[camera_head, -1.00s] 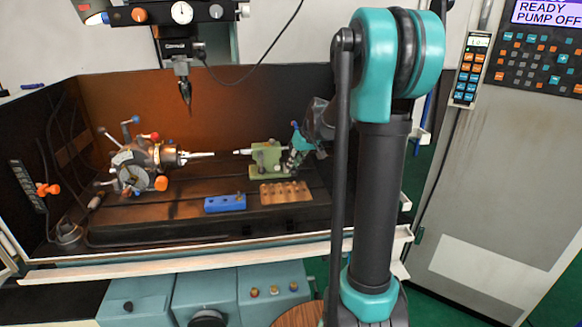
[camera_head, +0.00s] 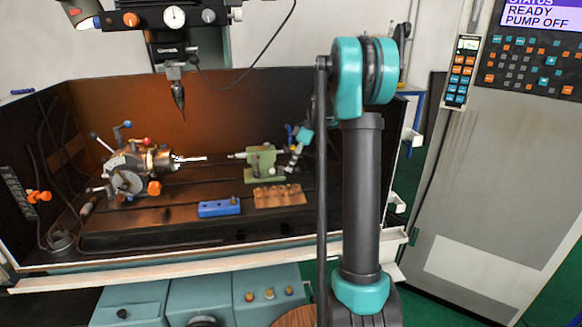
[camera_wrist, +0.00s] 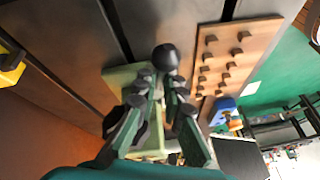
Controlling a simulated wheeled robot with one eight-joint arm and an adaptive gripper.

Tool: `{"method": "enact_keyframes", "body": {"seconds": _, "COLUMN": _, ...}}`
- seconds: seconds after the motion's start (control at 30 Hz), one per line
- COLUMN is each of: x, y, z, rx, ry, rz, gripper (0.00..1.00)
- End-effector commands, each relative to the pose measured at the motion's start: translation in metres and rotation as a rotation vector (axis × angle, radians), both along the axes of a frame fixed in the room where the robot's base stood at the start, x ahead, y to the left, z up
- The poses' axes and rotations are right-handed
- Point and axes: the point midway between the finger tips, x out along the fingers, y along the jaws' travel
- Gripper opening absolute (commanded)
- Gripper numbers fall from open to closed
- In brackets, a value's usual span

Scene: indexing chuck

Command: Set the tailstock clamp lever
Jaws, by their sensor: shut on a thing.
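The tailstock (camera_head: 264,163) is a green block with a pale spindle pointing left, on the machine table; part of its green body (camera_wrist: 122,78) shows behind my fingers in the wrist view. My gripper (camera_head: 293,163) is at the tailstock's right side, reaching down from upper right. In the wrist view my gripper (camera_wrist: 166,85) is shut on the clamp lever, whose round black knob (camera_wrist: 165,56) shows at the fingertips. The lever's shaft is mostly hidden between the fingers, so its angle is hard to tell.
The indexing chuck (camera_head: 130,175) with its coloured handles stands left of the tailstock. A blue block (camera_head: 219,208) and a brown pegged board (camera_head: 280,196) lie in front. A pointed probe (camera_head: 178,93) hangs above. The enclosure's front rim (camera_head: 200,266) runs below.

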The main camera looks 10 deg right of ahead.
Motion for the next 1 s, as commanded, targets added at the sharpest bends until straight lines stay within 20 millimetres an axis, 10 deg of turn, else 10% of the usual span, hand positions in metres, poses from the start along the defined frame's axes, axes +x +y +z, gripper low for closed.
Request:
{"method": "enact_keyframes", "body": {"seconds": 0.87, "x": 0.0046, "y": -0.0019, "z": -0.0009, "rx": -0.004, "ry": 0.005, "rz": 0.165, "gripper": 0.0}}
{"method": "enact_keyframes", "body": {"seconds": 1.0, "x": 0.005, "y": -0.0018, "z": -0.0007, "rx": -0.003, "ry": 0.004, "rz": 0.164, "gripper": 0.24}}
